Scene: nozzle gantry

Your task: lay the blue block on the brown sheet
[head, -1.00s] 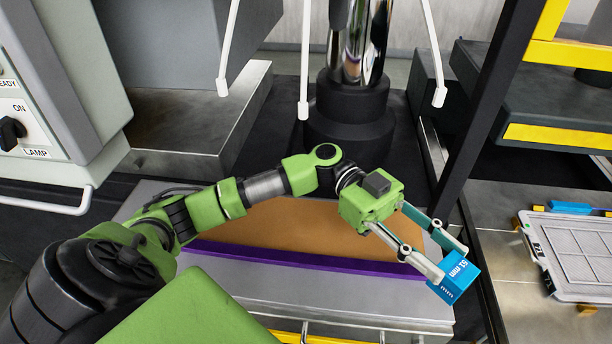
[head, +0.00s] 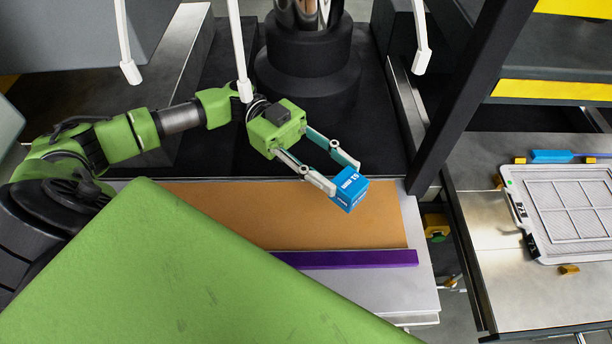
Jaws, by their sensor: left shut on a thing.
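The blue block (head: 349,190) has white lettering on it and is held between the fingertips of my left gripper (head: 346,178). The gripper is shut on it. The brown sheet (head: 280,222) lies flat on a pale metal plate, with a purple strip along its near edge. The block shows over the right part of the sheet. I cannot tell whether it touches the sheet or hangs above it. Part of the sheet is hidden by my green body panel. My right gripper is not in view.
The purple strip (head: 358,259) borders the sheet's near side. A black post (head: 462,110) rises to the right of the sheet. White hanging rods (head: 239,50) come down at the top. A framed grid panel (head: 572,210) lies on the right-hand table.

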